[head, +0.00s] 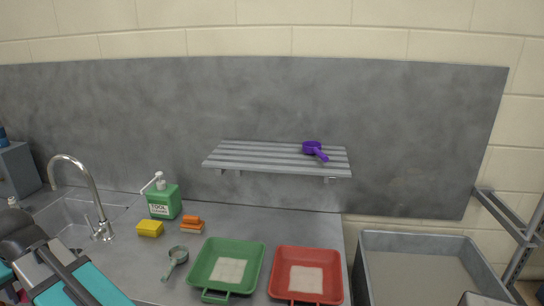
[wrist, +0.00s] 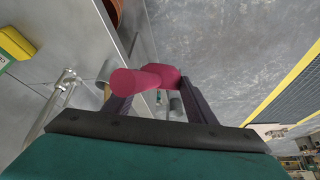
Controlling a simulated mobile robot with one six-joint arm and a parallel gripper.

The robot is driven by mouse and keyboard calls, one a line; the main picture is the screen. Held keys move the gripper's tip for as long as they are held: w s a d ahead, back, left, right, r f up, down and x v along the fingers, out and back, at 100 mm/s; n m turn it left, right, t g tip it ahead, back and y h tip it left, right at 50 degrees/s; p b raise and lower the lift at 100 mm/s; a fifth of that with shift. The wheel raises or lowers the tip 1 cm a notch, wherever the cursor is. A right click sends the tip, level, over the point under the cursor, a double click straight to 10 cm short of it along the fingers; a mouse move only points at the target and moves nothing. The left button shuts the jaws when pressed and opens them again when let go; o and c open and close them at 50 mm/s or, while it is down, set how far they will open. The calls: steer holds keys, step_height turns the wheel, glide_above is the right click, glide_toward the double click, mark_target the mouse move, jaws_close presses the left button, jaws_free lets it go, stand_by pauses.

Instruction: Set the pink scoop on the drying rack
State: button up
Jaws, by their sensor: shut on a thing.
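The pink scoop (wrist: 136,82) is in my gripper (wrist: 156,98) in the wrist view, with its rounded pink end towards the camera. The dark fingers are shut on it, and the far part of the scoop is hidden. The head view does not show the scoop; only part of my arm shows at its lower left. The drying rack (head: 240,160) is a grey slatted shelf on the wall panel, in the middle of the head view. A purple scoop (head: 312,148) lies on its right part, handle towards the front.
A tap (head: 94,196) stands at the left sink. The rack's left part is bare.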

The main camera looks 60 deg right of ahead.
steer(key=s+d+r+t+b, duration=0.1)
steer(key=s+d+r, duration=0.25)
steer(key=d, duration=0.85)
steer(key=s+d+r+m+t, duration=0.15)
steer(key=d+r, duration=0.25)
steer(key=d, duration=0.7)
steer(key=s+d+r+n+t+b, duration=0.1)
steer(key=s+d+r+t, duration=0.15)
steer(key=d, duration=0.95)
steer(key=s+d+r+m+h, duration=0.1)
steer(key=s+d+r, duration=0.3)
steer(key=s+d, duration=0.4)
steer(key=s+d+r+m+t+h, duration=0.1)
steer(key=s+d+r+h, duration=0.1)
steer(key=s+d, duration=0.5)
steer(key=s+d+r+m+t+h, duration=0.1)
steer(key=s+d+r, duration=0.4)
steer(key=s+d, duration=0.3)
steer(key=s, duration=0.4)
steer(key=shift+d+r+h+b, duration=0.3)
steer(key=shift+d+b, duration=0.05)
steer(key=shift+b, duration=0.05)
steer(key=shift+w, duration=0.1)
steer(key=p, duration=0.4)
glide_above(254, 152)
steer(key=shift+f, duration=0.75)
steer(key=shift+w+d+m, duration=0.1)
steer(key=shift+m, duration=0.15)
steer(key=shift+f, duration=0.1)
